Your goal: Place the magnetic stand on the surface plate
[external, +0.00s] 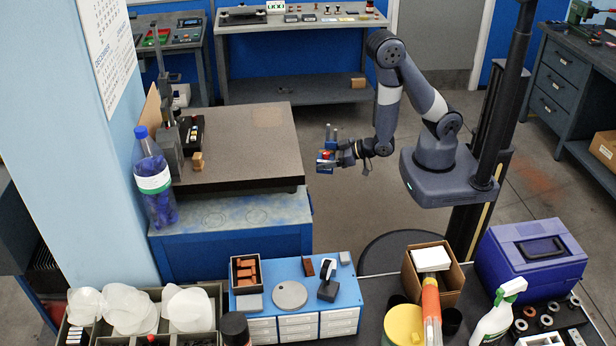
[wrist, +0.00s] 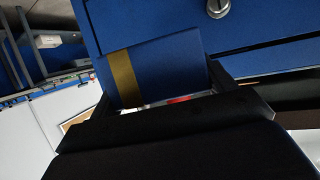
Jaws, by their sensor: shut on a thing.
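My gripper (external: 332,156) is shut on a small blue block and holds it in the air, right of the surface plate (external: 245,130). In the wrist view the block (wrist: 165,68) is blue with a gold band and sits between the fingers. It seems to be the magnetic stand; its red part shows small in the external view (external: 325,157). Its lower side is hidden by my gripper. The surface plate is a dark slab on a blue cabinet (external: 230,245). The block and the plate are apart.
On the plate's left side stand a tall gauge (external: 168,140), a dark case (external: 191,130) and a small wooden block (external: 197,161). A blue bottle (external: 153,180) stands at its left edge. The plate's middle and right are clear. A cluttered bench (external: 380,270) lies in front.

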